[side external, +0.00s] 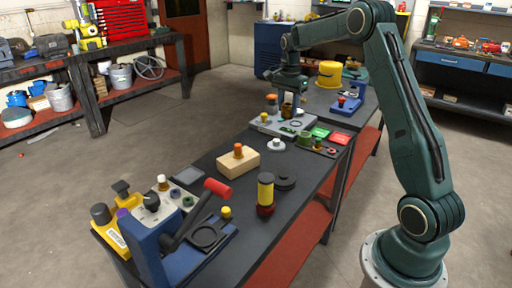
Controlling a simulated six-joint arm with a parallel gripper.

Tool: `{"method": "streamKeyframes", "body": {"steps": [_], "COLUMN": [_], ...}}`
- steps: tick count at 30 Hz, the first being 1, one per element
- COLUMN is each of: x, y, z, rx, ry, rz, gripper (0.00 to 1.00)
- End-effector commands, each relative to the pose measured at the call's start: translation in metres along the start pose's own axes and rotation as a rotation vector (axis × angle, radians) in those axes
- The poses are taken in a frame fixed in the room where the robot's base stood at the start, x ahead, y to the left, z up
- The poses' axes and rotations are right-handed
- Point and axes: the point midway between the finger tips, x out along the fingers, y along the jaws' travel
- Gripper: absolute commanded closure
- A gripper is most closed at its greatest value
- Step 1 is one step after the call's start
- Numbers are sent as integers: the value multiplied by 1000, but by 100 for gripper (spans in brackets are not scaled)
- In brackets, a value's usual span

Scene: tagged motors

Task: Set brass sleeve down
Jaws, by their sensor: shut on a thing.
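My gripper (288,97) is at the far part of the bench, pointing down over a grey fixture plate (268,129). It is shut on a small dark gold piece, the brass sleeve (287,111), which shows just below the fingers. The sleeve looks upright and is at or just above the plate. I cannot tell whether its lower end touches the plate. The fingertips are small and partly hidden at this distance.
An orange-topped post (271,99) stands left of my gripper. Green (320,132) and red (340,137) pads lie to the right. A wooden block (238,163), a yellow-and-red cylinder (266,190) and a blue press (160,250) stand nearer. Behind are a yellow pot (329,72) and a blue block (343,112).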

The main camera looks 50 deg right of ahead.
Motion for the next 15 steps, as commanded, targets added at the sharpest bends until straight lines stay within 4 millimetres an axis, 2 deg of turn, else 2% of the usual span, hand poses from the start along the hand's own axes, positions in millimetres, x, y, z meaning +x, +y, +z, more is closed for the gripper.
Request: {"method": "streamKeyframes", "body": {"steps": [1, 6, 9, 15], "x": [-1, -1, -2, -2], "y": [7, 26, 34, 40], "z": [-17, -54, -67, -77], "rx": [14, 33, 38, 42], "ry": [1, 1, 1, 1], "rz": [-1, -2, -2, -2], "gripper": [92, 92, 92, 92]}}
